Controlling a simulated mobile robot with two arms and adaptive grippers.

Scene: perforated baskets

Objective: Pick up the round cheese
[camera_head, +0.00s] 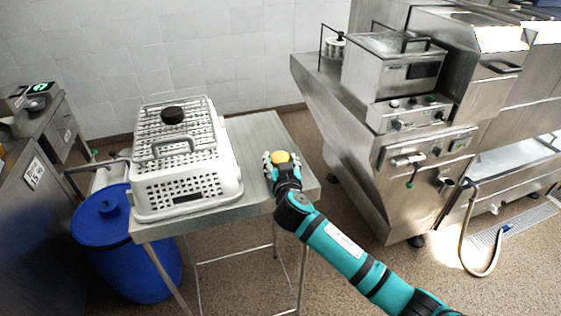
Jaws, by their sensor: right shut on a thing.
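The fingers hide part of the cheese's side. I cannot tell whether the cheese touches the table top or is a little above it. My left gripper is not in view.
A white perforated basket (205,185) with a rack and handle on top stands left on the steel table (262,130). A dark round object (172,115) lies on the rack. A blue barrel (100,222) stands left. Steel kitchen equipment (400,180) stands right.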

